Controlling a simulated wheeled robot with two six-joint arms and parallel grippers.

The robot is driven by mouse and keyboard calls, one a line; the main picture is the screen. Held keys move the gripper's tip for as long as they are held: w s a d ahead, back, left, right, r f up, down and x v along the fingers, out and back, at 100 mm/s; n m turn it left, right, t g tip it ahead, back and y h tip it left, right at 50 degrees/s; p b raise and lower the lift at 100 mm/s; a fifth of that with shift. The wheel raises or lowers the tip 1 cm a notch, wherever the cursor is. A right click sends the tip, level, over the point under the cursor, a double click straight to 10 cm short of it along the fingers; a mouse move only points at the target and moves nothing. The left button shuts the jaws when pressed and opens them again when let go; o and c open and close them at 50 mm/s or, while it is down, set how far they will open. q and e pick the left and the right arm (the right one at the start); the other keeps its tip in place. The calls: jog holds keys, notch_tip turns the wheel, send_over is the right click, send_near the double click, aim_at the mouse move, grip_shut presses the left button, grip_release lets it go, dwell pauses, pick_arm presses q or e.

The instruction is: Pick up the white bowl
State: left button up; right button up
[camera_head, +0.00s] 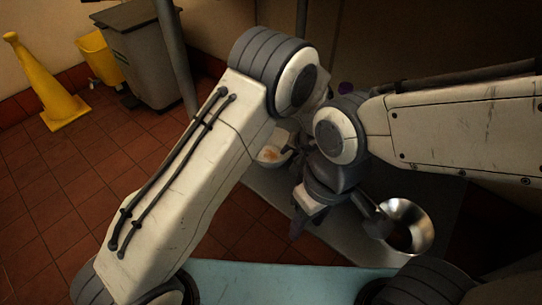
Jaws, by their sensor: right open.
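The white bowl (270,155) has orange-brown marks inside. It sits near the left edge of the grey surface, partly covered by my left arm. My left gripper (295,143) is near the bowl's right side, mostly hidden behind my arms. Its fingers cannot be made out, nor whether they touch the bowl. My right gripper (338,214) hangs over the grey surface, lower and to the right of the bowl. Its fingers are spread apart with nothing seen between them.
A shiny metal bowl (421,232) stands close to my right gripper's right finger. The grey surface (330,243) is bare in front of it. A grey bin (142,62), yellow bucket (98,58) and yellow cone (45,85) stand on the red tiled floor (75,175).

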pick_arm(q)
jog(key=shift+x, duration=0.85)
jog(key=shift+r, duration=0.1)
jog(key=shift+c, duration=0.2)
grip_shut()
dwell(0.5)
